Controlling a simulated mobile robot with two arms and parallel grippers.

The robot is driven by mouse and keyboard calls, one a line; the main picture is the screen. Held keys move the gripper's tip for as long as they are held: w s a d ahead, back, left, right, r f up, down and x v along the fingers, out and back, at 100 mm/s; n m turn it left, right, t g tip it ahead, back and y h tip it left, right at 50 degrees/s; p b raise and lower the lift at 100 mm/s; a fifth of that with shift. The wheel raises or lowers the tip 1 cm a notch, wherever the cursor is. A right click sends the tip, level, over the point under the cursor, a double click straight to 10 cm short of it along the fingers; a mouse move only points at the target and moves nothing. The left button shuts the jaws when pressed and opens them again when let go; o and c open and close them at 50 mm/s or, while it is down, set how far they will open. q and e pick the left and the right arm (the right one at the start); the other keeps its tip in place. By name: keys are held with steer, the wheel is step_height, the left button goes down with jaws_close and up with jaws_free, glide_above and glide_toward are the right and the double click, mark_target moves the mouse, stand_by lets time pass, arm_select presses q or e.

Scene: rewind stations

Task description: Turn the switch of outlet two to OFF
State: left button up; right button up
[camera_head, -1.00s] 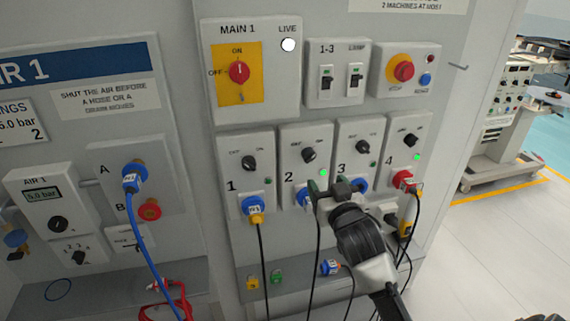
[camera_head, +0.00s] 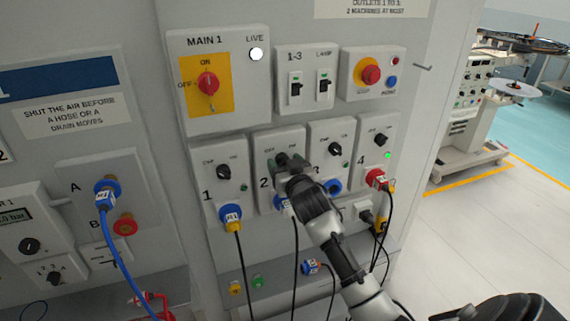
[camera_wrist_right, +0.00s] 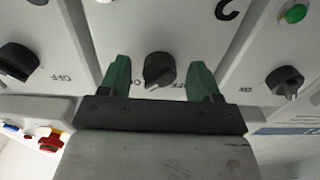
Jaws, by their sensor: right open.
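The outlet two panel (camera_head: 262,147) is on the wall box between outlets one and three. Its black switch knob shows in the right wrist view (camera_wrist_right: 159,70), between my two green fingertips, with a gap on each side. That view is upside down; OFF lettering is right of the knob, and the knob's narrow end seems to point lower left, away from it. My right gripper (camera_head: 293,157) is open at the knob and hides part of the panel in the head view, including its lamp. The blue plug of outlet two (camera_head: 284,204) is partly behind my wrist. My left gripper is not in view.
Knobs of outlet one (camera_head: 223,172), outlet three (camera_head: 334,149) and outlet four (camera_head: 380,140) are close by. Outlet four's lamp (camera_head: 388,155) is lit green. Above are the MAIN 1 switch (camera_head: 208,84) and red stop button (camera_head: 370,74). Black cables hang below.

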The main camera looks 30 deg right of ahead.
steer(key=c, duration=0.9)
steer(key=shift+n, duration=0.3)
steer(key=shift+r+n+p, duration=0.1)
steer(key=shift+n+p, duration=2.7)
steer(key=shift+n, duration=5.8)
